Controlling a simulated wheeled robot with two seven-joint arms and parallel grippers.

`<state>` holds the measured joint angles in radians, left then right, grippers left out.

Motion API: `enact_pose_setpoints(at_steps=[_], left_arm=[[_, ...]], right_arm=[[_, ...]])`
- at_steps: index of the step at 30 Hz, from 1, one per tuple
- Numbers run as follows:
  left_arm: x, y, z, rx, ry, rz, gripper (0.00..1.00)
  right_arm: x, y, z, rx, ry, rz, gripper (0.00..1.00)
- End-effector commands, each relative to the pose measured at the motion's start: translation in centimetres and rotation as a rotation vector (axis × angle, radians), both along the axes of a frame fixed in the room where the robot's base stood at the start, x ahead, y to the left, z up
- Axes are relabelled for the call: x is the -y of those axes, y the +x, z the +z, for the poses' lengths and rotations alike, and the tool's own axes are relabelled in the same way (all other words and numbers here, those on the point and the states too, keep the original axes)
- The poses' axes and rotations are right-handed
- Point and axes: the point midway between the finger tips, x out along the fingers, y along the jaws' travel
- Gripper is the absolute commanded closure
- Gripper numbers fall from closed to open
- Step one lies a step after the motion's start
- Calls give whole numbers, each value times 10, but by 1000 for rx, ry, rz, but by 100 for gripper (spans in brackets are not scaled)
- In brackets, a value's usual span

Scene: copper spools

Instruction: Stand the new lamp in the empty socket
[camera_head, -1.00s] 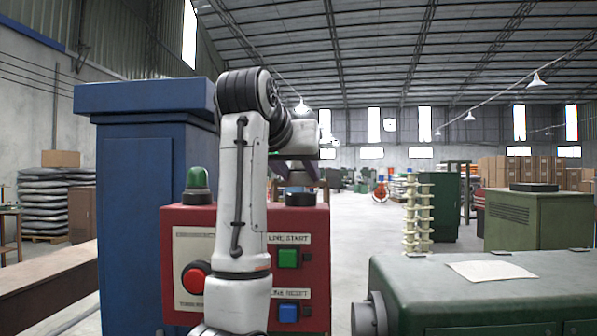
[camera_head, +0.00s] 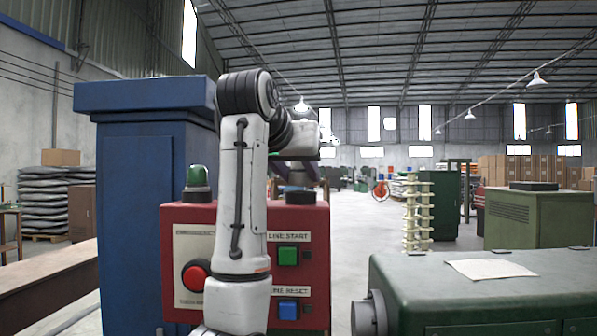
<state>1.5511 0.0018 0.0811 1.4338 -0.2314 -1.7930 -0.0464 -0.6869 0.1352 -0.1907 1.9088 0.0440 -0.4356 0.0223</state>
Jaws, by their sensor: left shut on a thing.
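A red control box (camera_head: 318,240) stands in the middle. A green domed lamp (camera_head: 197,175) stands upright in a dark base at the left of its top. A black round socket (camera_head: 300,198) is at the right of its top. My left gripper (camera_head: 297,184) points down just above this socket, its fingers dark and close to the rim. It is shut on the new lamp, which is mostly hidden by the fingers; I cannot tell whether the lamp touches the socket. My right gripper is not in view.
A blue cabinet (camera_head: 140,200) rises close behind the box on the left. The box front has a red button (camera_head: 196,275), a green button (camera_head: 288,257) and a blue button (camera_head: 288,310). A dark green machine (camera_head: 480,300) with paper on top stands at right.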

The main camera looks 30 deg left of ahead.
Motion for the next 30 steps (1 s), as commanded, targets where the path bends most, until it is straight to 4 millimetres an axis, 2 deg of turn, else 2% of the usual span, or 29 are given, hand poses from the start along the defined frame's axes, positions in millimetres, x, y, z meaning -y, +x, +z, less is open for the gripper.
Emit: enact_pose_setpoints(at_steps=[30], left_arm=[[0, 0, -10, 0, 0, 0, 85]], right_arm=[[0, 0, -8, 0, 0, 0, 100]])
